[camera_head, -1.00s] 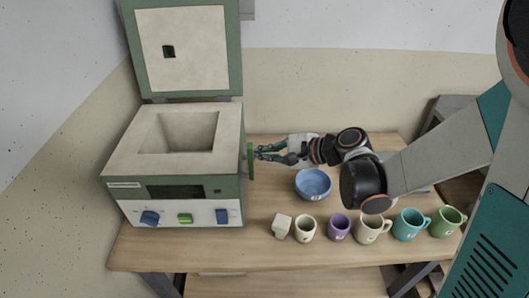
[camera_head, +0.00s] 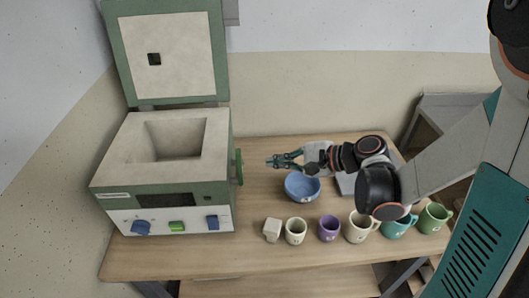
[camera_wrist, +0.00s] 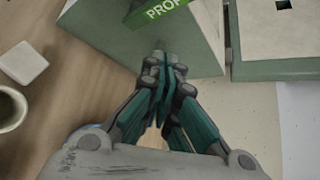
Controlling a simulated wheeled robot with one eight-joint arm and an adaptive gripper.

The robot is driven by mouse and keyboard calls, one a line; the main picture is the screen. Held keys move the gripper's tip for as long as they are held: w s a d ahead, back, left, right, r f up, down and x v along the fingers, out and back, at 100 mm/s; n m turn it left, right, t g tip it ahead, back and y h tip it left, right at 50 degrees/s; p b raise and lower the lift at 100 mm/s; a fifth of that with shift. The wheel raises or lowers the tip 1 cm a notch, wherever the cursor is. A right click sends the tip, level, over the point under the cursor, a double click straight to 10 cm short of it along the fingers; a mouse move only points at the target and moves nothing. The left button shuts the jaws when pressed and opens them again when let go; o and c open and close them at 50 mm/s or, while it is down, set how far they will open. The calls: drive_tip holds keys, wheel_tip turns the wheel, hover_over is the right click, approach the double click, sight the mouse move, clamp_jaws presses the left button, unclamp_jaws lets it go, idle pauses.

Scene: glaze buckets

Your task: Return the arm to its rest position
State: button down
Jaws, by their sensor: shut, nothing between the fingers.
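My gripper (camera_head: 271,161) is shut with nothing between its fingers. In the head view it points left, above the table behind the blue bowl (camera_head: 301,187), with a gap to the kiln's green side handle (camera_head: 239,167). In the wrist view the closed fingertips (camera_wrist: 164,62) point toward the kiln's side, near a green part with white lettering (camera_wrist: 160,8). My arm reaches in from the right, above the mugs.
The kiln (camera_head: 165,185) stands on the left of the table with its lid (camera_head: 165,55) raised. A pale block (camera_head: 272,230), a cream cup (camera_head: 296,232), a purple cup (camera_head: 329,228) and several mugs line the front edge. A grey box (camera_head: 455,115) stands at the right.

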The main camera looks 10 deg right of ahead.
drive_tip(key=shift+s+d, duration=0.4)
drive_tip(key=shift+d, duration=0.05)
idle(0.3)
drive_tip(key=s+d+r+n+h, duration=0.4)
drive_tip(key=s+n+h, duration=0.1)
drive_tip(key=s+n, duration=0.2)
drive_tip(key=s+d+r+n+h, duration=0.4)
drive_tip(key=s+n, duration=0.3)
drive_tip(key=s, duration=0.2)
drive_tip(key=shift+d+h, duration=0.45)
drive_tip(key=shift+h, duration=0.45)
drive_tip(key=shift+r, duration=0.1)
